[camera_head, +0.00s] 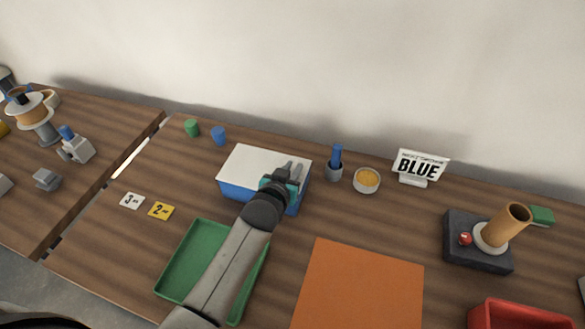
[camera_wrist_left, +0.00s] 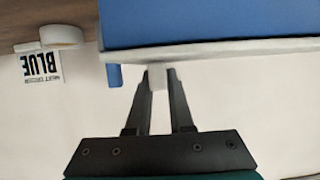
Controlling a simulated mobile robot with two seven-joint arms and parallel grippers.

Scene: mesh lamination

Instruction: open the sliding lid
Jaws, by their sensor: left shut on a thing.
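A blue box (camera_head: 236,189) with a flat white sliding lid (camera_head: 262,163) stands at the back middle of the table. The lid appears to cover the whole top in the head view. My left gripper (camera_head: 292,171) is at the right end of the box. In the left wrist view, its fingers (camera_wrist_left: 157,79) are shut on a small pale tab (camera_wrist_left: 157,76) at the lid's edge. The white lid edge (camera_wrist_left: 220,50) runs along the blue box wall (camera_wrist_left: 200,22) there. My arm hides part of the box's front right. My right gripper is not in view.
A grey cup with a blue stick (camera_head: 336,163), an orange-filled bowl (camera_head: 367,180) and a "BLUE" sign (camera_head: 421,166) stand right of the box. Blue (camera_head: 219,136) and green (camera_head: 191,128) pieces lie behind left. A green tray (camera_head: 172,284) and orange mat (camera_head: 362,285) are in front.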

